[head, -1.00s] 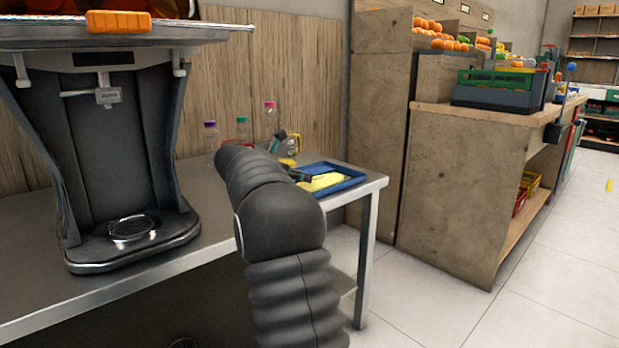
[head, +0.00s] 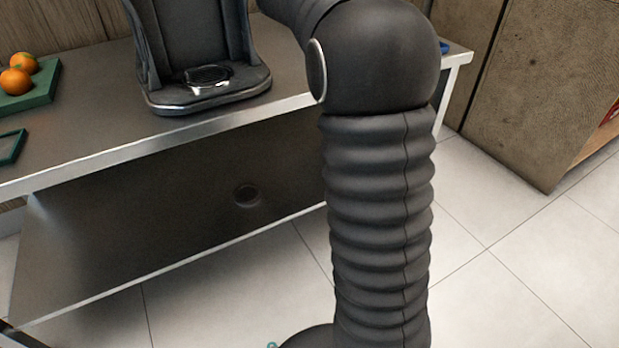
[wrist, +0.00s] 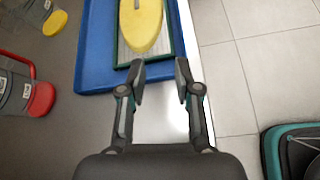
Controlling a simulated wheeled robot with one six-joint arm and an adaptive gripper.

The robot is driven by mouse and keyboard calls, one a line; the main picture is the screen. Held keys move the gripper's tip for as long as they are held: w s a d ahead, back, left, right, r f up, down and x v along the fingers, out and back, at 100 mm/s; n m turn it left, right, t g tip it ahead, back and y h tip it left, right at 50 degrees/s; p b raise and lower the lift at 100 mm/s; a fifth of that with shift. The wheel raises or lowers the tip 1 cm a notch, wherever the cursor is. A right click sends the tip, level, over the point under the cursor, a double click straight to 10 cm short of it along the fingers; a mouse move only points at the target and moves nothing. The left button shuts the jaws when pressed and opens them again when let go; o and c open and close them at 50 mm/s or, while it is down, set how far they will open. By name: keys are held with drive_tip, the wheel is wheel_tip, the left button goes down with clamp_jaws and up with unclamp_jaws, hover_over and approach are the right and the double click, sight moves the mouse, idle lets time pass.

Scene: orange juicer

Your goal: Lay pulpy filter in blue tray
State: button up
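The blue tray (wrist: 92,62) lies on the metal table in the wrist view. In the head view only a small blue corner of it (head: 444,47) shows past my arm. A flat panel with a dark green edge (wrist: 122,52) lies in the tray and may be the filter, but I cannot tell for sure. A yellow rounded piece (wrist: 140,28) lies over this panel and hides much of it. My gripper (wrist: 160,80) is open and empty, its fingertips over the tray's near edge, just short of the yellow piece. It is hidden in the head view.
A dark teal-rimmed object (wrist: 285,150) is at lower right. The juicer (head: 205,80), oranges in a green tray (head: 35,90) and a small green-framed item (head: 12,147) are on the table.

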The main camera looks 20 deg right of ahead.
drive_tip(key=s+a+f+m+t+y, duration=0.1)
drive_tip(key=s+a+f+m+y, duration=0.3)
drive_tip(key=s+a, duration=0.4)
drive_tip(key=s+a+f+m+t+y, duration=0.1)
drive_tip(key=s+a+f+m+y, duration=0.2)
drive_tip(key=s, duration=1)
drive_tip(key=s+a+f+m+t+y, duration=0.1)
drive_tip(key=s+a+f+m+y, duration=0.3)
drive_tip(key=a, duration=1.1)
drive_tip(key=s+f+m, duration=0.3)
drive_tip(key=s+m, duration=0.2)
drive_tip(key=s, duration=0.2)
drive_tip(key=shift+s+m+t+y, duration=0.2)
drive_tip(key=shift+m+t+y, duration=0.1)
drive_tip(key=shift+t, duration=0.1)
drive_tip(key=shift+a, duration=0.15)
